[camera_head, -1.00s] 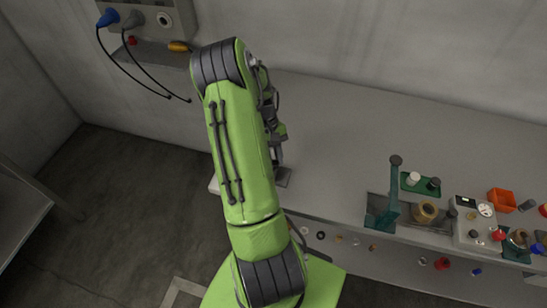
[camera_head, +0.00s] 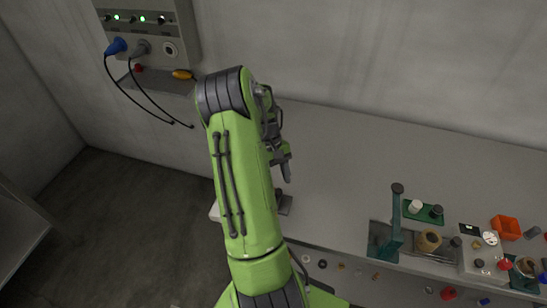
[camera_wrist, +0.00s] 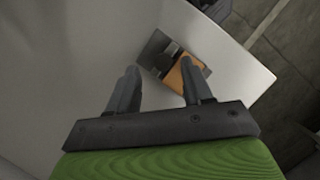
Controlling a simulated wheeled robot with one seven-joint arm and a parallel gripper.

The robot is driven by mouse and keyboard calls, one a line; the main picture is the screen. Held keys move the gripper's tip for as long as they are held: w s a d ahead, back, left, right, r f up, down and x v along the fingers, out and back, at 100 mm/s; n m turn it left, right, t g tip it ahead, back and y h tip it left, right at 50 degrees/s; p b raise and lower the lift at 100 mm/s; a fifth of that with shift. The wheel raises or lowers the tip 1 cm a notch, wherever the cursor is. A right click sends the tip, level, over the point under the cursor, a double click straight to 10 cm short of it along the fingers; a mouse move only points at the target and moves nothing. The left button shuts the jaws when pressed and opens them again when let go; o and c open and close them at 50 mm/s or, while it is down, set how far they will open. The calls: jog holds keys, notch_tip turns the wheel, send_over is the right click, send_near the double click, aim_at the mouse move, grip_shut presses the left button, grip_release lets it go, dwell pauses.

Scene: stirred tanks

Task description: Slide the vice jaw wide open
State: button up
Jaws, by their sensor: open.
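In the wrist view a small fixture that looks like the vice stands near the bench edge: a grey base plate (camera_wrist: 151,49) with a dark rounded part (camera_wrist: 170,49) and an orange block (camera_wrist: 183,73). My gripper (camera_wrist: 159,72) is open and empty, its two fingers pointing toward the fixture. The right fingertip overlaps the orange block in the picture; I cannot tell whether it touches. In the head view only the grey plate (camera_head: 285,205) shows beside my arm, and the orange block is hidden. My gripper (camera_head: 285,168) shows partly behind my arm, above the bench.
The pale bench (camera_head: 350,165) is clear between my arm and the teal press-like stand (camera_head: 391,240). A green tray (camera_head: 423,212), an orange bin (camera_head: 505,228) and a grey instrument box (camera_head: 483,260) stand at right. A wall panel (camera_head: 150,30) with cables hangs at left.

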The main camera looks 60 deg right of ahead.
jog(key=p+v, duration=0.1)
jog(key=v, duration=1.1)
jog(key=shift+r, duration=0.3)
